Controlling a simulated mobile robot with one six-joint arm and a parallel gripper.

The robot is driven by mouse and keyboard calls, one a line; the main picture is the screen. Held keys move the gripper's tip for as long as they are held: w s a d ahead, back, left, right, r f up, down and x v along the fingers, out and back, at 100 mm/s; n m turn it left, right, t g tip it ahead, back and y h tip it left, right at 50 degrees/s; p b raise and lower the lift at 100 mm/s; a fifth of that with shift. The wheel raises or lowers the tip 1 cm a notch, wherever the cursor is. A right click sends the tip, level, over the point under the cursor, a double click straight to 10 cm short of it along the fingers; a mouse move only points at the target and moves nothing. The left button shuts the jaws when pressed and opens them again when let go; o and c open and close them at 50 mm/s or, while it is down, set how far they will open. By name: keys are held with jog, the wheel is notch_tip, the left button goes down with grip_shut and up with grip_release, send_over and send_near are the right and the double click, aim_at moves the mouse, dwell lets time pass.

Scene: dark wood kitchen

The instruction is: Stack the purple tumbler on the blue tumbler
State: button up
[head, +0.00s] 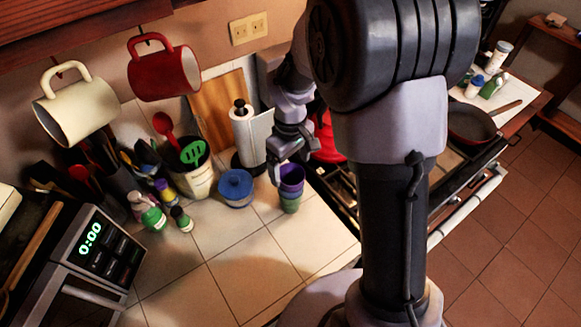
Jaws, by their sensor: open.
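The purple tumbler (291,174) is at the top of an upright stack on the tiled counter, to the right of the blue pot. A narrow bluish band directly below it looks like the blue tumbler (290,191). A green tumbler (289,206) is at the bottom. My gripper (287,164) is open just above and behind the purple tumbler's rim, at its upper left. Whether a finger touches the rim is too small to tell.
A utensil crock (198,178) and bottles (154,218) are further left. The stove edge is close on the right. The front counter (235,265) is clear.

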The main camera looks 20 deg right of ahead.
jog(key=s+r+m+t+p, duration=0.1)
jog(key=s+r+m+p, duration=0.15)
jog(key=r, duration=1.25)
jog(key=s+a+r+m+t+y, duration=0.1)
jog(key=s+a+r+m+t, duration=0.1)
jog(key=s, duration=0.6)
jog(key=s+a+r+m+t+y, duration=0.1)
jog(key=s+a+r+m+t, duration=0.1)
jog(key=s+r+m, duration=0.3)
jog(key=s, duration=0.3)
jog(key=shift+s+m+t, duration=0.3)
jog(key=shift+m+t, duration=0.05)
jog(key=shift+t, duration=0.05)
notch_tip(320, 180, down, 18)
jog(key=b, duration=1.9)
jog(key=shift+f, duration=0.15)
